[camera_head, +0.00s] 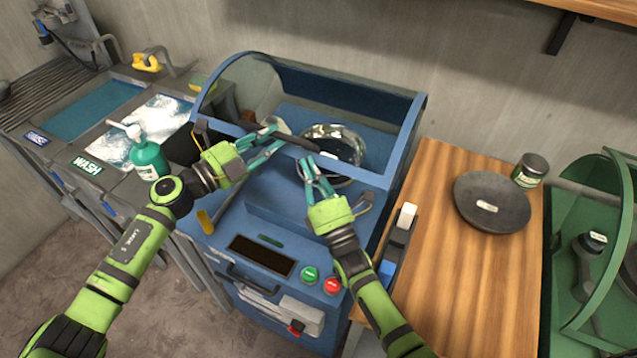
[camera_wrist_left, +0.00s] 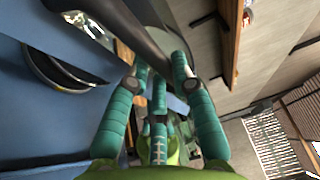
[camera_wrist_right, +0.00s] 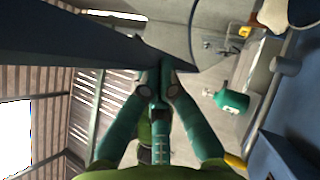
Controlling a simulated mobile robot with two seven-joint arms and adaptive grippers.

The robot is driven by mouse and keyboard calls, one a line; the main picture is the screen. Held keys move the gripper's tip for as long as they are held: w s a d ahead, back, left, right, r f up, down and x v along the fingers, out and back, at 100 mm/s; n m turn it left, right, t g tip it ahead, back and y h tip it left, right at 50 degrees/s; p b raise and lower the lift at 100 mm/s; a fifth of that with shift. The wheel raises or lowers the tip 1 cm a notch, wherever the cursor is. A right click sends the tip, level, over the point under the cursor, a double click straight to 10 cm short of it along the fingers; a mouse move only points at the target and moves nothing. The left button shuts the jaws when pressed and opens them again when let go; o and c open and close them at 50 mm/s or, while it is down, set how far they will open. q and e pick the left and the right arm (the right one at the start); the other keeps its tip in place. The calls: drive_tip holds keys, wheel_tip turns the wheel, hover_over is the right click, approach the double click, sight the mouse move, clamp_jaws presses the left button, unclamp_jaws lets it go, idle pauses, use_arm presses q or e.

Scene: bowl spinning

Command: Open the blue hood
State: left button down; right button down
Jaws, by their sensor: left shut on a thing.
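The blue hood (camera_head: 408,140) with its curved clear panel covers the top of the blue machine, its front bar low across the opening.
Green (camera_head: 310,274) and red (camera_head: 332,286) buttons are on the machine's front. A green soap bottle (camera_head: 148,158) stands by the wash sink at left. A wooden table (camera_head: 440,265) at right holds a dark plate (camera_head: 491,203) and a jar (camera_head: 530,171). A green machine (camera_head: 612,230) stands beyond.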

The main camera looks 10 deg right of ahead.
use_arm(q)
drive_tip(key=shift+r, duration=0.3)
